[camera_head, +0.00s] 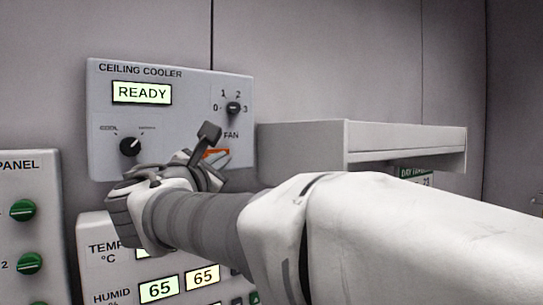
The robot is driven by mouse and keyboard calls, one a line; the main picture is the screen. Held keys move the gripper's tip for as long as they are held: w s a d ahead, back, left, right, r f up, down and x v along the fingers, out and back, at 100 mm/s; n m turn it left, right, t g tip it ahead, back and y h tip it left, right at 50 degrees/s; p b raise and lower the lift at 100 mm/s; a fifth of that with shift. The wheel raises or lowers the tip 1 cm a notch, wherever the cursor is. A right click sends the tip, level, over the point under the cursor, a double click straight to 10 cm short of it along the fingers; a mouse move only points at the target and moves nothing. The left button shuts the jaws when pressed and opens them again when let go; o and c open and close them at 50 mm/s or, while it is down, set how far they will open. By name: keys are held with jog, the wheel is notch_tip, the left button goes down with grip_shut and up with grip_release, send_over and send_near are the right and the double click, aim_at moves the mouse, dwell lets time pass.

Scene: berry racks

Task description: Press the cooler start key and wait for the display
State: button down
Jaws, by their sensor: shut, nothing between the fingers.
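The ceiling cooler panel (190,88) is on the wall at upper left. Its lit display (142,92) reads READY. A fan knob (233,107) is at its right and another dark knob (131,146) at its lower left. An orange key (217,153) shows partly below the FAN label, behind my gripper. No start label is readable. My gripper (208,133) is shut and empty, its dark tip in front of the panel just left of the orange key. I cannot tell whether it touches the panel. My wrist hides the panel's lower edge.
A panel with green knobs (22,210) is at far left. Below my arm, a temperature and humidity panel (98,228) shows lit readings of 65, partly covered. A pale shelf-like box (395,137) juts out right of the cooler panel, above my arm.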

jog(key=shift+w+a, duration=0.1)
jog(key=shift+w, duration=0.05)
dwell(0.4)
jog(key=shift+w+a, duration=0.15)
jog(key=shift+w, duration=0.1)
jog(key=shift+w+a, duration=0.3)
jog(key=shift+w, duration=0.05)
dwell(0.8)
dwell(0.4)
jog(key=shift+s+d+b, duration=0.4)
jog(key=shift+s+d, duration=0.15)
jog(key=shift+s, duration=0.15)
jog(key=s+d+b, duration=0.1)
jog(key=s, duration=0.1)
jog(key=s+d+b, duration=0.1)
jog(key=s+d, duration=0.1)
